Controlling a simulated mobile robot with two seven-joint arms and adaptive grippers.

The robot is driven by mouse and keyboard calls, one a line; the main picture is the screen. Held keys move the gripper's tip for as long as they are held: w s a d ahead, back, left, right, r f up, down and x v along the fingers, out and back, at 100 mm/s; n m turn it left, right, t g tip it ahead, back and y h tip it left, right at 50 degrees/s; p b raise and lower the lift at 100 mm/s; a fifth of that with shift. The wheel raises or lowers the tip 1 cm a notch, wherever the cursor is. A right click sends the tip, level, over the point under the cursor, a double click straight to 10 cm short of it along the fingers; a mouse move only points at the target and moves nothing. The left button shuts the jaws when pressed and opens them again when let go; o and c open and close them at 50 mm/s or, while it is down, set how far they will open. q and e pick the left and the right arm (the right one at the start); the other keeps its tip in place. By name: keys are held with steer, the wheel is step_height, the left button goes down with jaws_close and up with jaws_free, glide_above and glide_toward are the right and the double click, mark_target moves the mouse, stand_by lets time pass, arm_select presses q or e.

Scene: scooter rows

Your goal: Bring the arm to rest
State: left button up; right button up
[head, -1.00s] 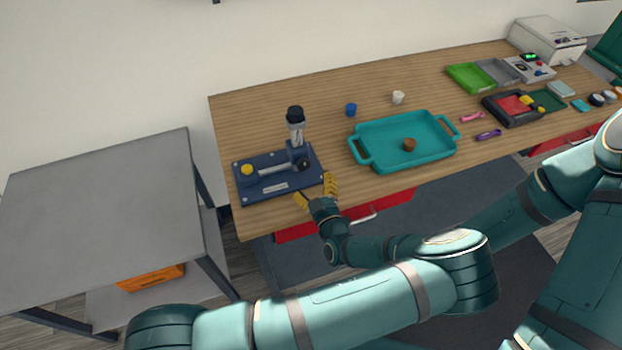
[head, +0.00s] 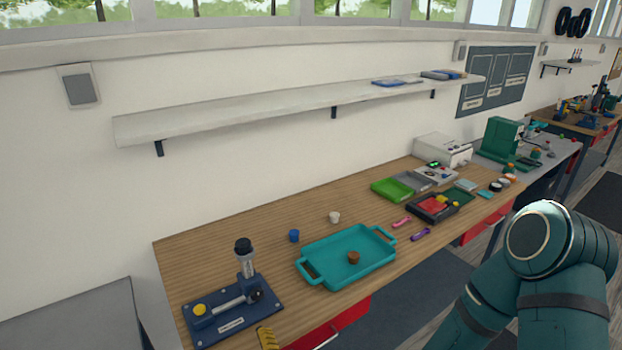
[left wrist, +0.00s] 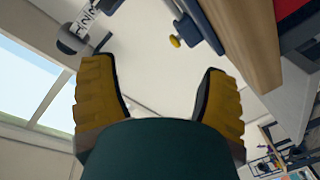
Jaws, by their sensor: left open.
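My left gripper (left wrist: 155,68) is open in the left wrist view, its two yellow fingers apart with nothing between them. In the head view only a yellow finger of it shows at the bottom edge, in front of the blue fixture (head: 236,318) at the bench's near left corner. The fixture has a yellow knob (head: 199,309) and an upright post with a black cap (head: 243,246). Its yellow knob also shows beyond the fingers in the left wrist view (left wrist: 175,41). Most of my left arm is out of the head view. My right gripper is not in view.
A teal tray (head: 325,279) holding a small brown piece (head: 353,257) is on the wooden bench. Bins and devices fill the right end. A wall shelf (head: 290,110) hangs above. A grey table (head: 75,318) is at left.

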arm_select(q)
steer(key=s+a+f+n+g+y+b, duration=0.1)
steer(key=s+a+f+n+g+b, duration=0.1)
steer(key=s+a+f+n+g, duration=0.65)
steer(key=s+d+f+n+g+h+b, duration=0.2)
steer(key=s+d+f+n+g+h, duration=0.15)
steer(key=s+n, duration=0.4)
steer(key=s+d+f+n+g+h+b, duration=0.1)
steer(key=s+d+f+n+g+h, duration=0.3)
steer(key=n, duration=0.6)
steer(key=s+d+f+n+h+b, duration=0.1)
steer(key=d+n+h+b, duration=0.15)
steer(key=n, duration=0.55)
steer(key=d+f+n+h+b, duration=0.1)
steer(key=d+n+h, duration=0.3)
steer(key=n, duration=0.3)
steer(key=w+a+r+n+t+h+b, duration=0.1)
steer(key=w+n+t, duration=0.4)
steer(key=n, duration=1.2)
step_height(320, 180, up, 2)
steer(key=w+h+b, duration=0.1)
steer(key=w, duration=0.1)
steer(key=shift+w, duration=0.4)
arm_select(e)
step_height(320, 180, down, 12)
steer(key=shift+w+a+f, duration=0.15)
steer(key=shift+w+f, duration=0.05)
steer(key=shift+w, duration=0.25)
